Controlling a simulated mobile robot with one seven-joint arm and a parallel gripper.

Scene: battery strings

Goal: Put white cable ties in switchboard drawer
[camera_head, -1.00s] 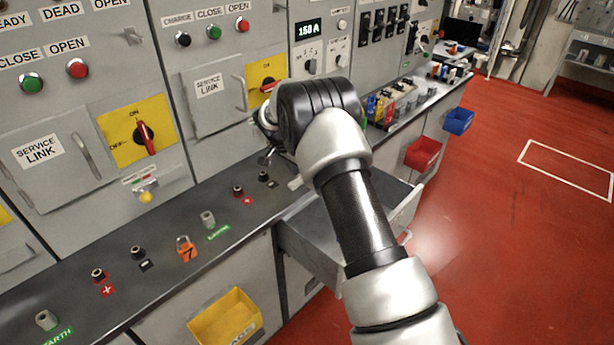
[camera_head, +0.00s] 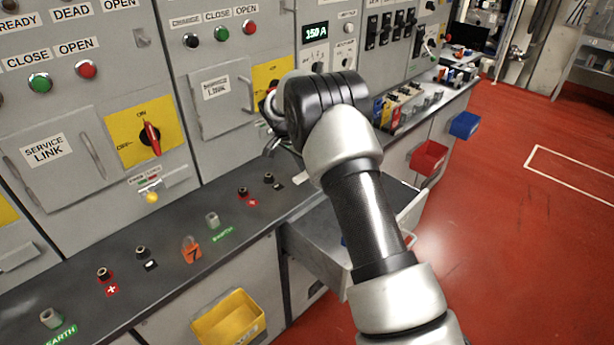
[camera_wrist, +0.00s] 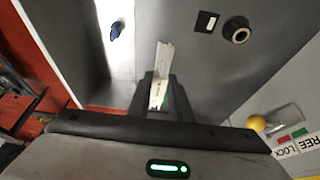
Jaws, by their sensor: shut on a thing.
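The white cable ties (camera_wrist: 163,62) show in the wrist view as a thin pale bundle between the fingers of my gripper (camera_wrist: 155,92). My gripper is shut on them, and they stick out past the fingertips above the grey worktop. In the head view my gripper is mostly hidden behind my own wrist, over the worktop near the drawer. The switchboard drawer (camera_head: 318,236) is pulled open below the worktop edge, to the right of my gripper. My arm hides part of its inside. In the wrist view the drawer (camera_wrist: 124,62) lies left of the fingers.
A small blue thing (camera_wrist: 115,30) lies in the drawer. The worktop (camera_head: 165,262) carries black terminals, an orange padlock (camera_head: 191,249) and green-labelled earth posts. Yellow (camera_head: 229,319), red (camera_head: 428,157) and blue (camera_head: 464,125) bins hang on the front. The red floor at right is clear.

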